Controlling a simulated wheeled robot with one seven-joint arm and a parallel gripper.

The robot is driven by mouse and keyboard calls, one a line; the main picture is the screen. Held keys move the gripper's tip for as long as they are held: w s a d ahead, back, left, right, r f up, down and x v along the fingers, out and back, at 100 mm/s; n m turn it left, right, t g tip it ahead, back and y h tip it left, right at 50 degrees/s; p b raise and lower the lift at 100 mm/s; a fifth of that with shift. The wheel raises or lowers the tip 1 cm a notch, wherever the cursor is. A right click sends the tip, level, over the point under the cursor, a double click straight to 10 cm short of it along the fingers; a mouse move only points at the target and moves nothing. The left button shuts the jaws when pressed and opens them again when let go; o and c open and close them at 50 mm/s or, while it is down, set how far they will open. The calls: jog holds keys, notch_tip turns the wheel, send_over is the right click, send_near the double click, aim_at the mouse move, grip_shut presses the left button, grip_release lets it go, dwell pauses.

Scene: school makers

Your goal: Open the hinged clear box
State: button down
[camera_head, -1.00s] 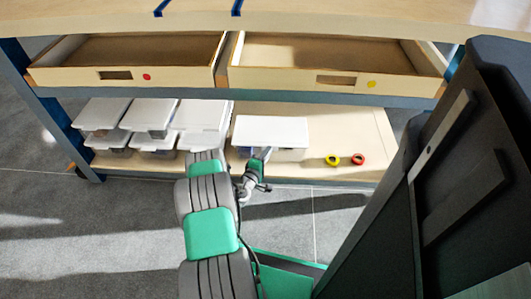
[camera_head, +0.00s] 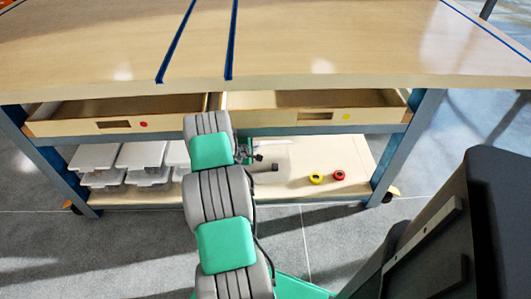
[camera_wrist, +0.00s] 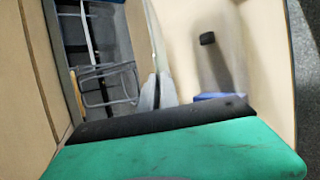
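In the head view, my gripper (camera_head: 262,162) is over the lower shelf, just right of my arm, with small dark parts showing. Whether its fingers are apart is unclear. The broad white lid that covered a box here no longer shows flat; only a thin pale strip (camera_head: 272,142) shows behind my gripper. My arm hides much of this spot. In the wrist view, an uncovered box (camera_wrist: 95,45) with a grey-blue rim and wire-like dark contents lies at the left. A pale, narrow panel (camera_wrist: 152,35) stands beside it, perhaps the lid edge-on; I cannot be sure.
Several white-lidded boxes (camera_head: 140,155) sit at the shelf's left. A yellow ring (camera_head: 316,178) and a red ring (camera_head: 338,175) lie right on the shelf (camera_head: 355,150). Two pulled-out drawers (camera_head: 75,127) (camera_head: 265,117) and the tabletop (camera_head: 330,50) are above. A table leg (camera_head: 405,150) bounds the right.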

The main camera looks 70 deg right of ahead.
jog(key=shift+w+d+r, duration=0.25)
jog(key=shift+d+r, duration=0.15)
jog(key=shift+r, duration=0.15)
jog(key=shift+d+r, duration=0.1)
jog(key=shift+d, duration=0.05)
jog(key=shift+s, duration=0.1)
jog(key=c, duration=1.6)
grip_release()
jog(key=a, duration=0.4)
jog(key=a+p, duration=0.1)
jog(key=a, duration=0.3)
jog(key=a+p, duration=0.1)
jog(key=a, duration=0.4)
jog(key=shift+r, duration=0.25)
